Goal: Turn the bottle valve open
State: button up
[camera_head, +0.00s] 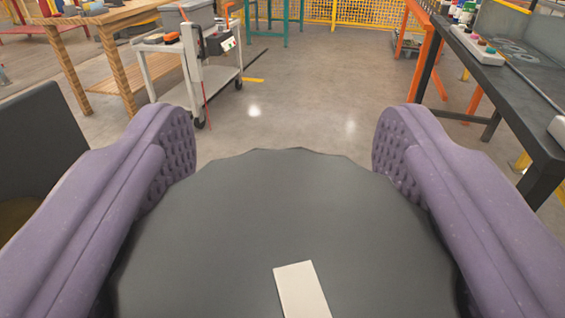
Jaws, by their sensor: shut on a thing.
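A large dark grey round knob with a scalloped edge, which looks like the bottle valve's handwheel (290,215), fills the lower middle of the view. A white mark (302,290) lies on its face near the bottom edge of the picture. My gripper (283,150) has two purple ridged fingers, one on each side of the knob. It is shut on the knob, with the textured pads against its left and right sides. The bottle and the valve body under the knob are hidden.
A grey cart (217,80) stands beyond at upper left, beside a wooden table (85,17). A dark workbench (508,95) with orange legs runs along the right. A dark panel (38,150) is close at left. The floor ahead is clear.

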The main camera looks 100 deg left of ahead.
jog(key=o, duration=1)
jog(key=shift+c, duration=0.2)
jog(key=d+p, duration=0.1)
jog(key=d, duration=0.6)
jog(key=shift+w+d+p, duration=0.35)
jog(key=shift+d, duration=0.05)
jog(key=shift+f, duration=0.1)
